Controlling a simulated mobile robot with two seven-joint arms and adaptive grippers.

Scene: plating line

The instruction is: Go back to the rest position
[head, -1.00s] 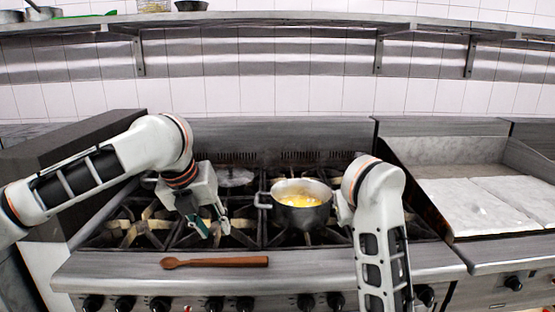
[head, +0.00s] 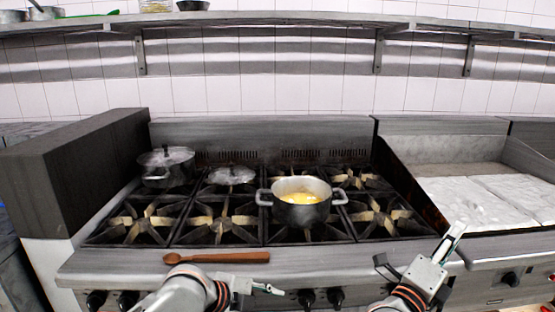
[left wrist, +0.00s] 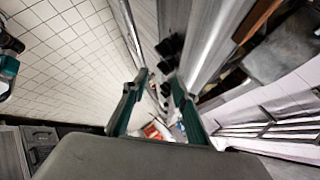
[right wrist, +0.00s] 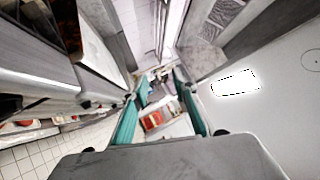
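My right gripper (head: 420,250) is at the lower right of the head view, in front of the stove's front edge. Its two fingers are spread apart, and the right wrist view shows nothing between them (right wrist: 160,108). My left gripper (head: 262,289) is low in the head view, in front of the knobs and below the wooden spoon; one finger shows there. The left wrist view shows its green-padded fingers apart and empty (left wrist: 155,105). Both grippers are clear of the cookware.
A two-handled pot (head: 302,213) with yellow contents stands on the stove. A lidded pot (head: 166,175) and a lid (head: 232,175) are behind, at the left. A wooden spoon (head: 217,258) lies on the front ledge. A griddle (head: 470,200) is at right.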

